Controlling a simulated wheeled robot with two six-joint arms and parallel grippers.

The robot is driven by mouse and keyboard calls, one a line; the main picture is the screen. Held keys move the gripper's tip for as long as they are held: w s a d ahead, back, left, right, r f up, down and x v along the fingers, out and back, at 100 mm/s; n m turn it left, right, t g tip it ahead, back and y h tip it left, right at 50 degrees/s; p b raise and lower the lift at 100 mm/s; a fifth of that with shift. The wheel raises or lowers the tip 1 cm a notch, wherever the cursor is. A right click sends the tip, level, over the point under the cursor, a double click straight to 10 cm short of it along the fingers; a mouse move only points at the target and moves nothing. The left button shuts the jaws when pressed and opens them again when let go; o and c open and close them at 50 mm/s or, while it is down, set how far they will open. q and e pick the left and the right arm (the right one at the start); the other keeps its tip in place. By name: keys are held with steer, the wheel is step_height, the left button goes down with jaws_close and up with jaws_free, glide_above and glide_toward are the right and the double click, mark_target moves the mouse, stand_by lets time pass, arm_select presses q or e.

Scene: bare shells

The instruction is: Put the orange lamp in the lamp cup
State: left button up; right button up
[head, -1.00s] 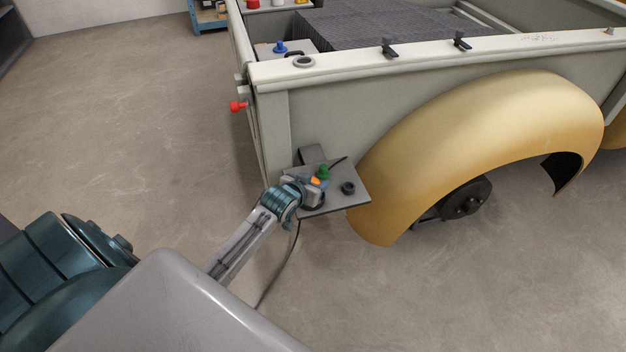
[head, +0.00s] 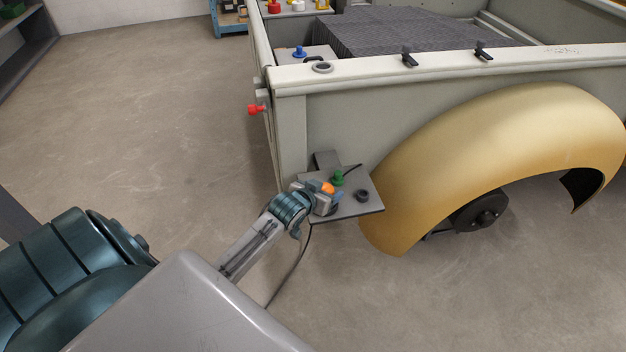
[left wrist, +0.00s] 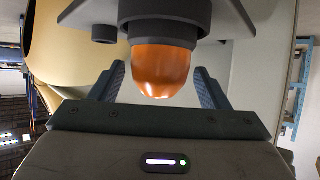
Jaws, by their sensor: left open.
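The orange lamp (head: 328,188) is a small dome above the grey shelf plate (head: 376,208) at the trailer's corner. In the left wrist view the orange lamp (left wrist: 160,72) has a dark collar and stands inside a wider dark ring (left wrist: 165,10), apparently the lamp cup; how deep it sits I cannot tell. My left gripper (head: 326,203) is at the plate's near left side. In the left wrist view its fingers (left wrist: 160,86) are spread on both sides of the lamp with gaps, so it is open. My right gripper is not in view.
A green lamp (head: 338,178) and another dark ring (head: 362,196) are close by on the plate. The gold fender (head: 490,140) rises just right of it, and the grey trailer wall (head: 345,120) stands behind. Floor at left is clear.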

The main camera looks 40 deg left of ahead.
arm_select(q)
steer(key=b+v, duration=0.1)
steer(key=v, duration=0.8)
steer(key=shift+s+r, duration=0.25)
steer(key=shift+s, duration=0.1)
stand_by(0.9)
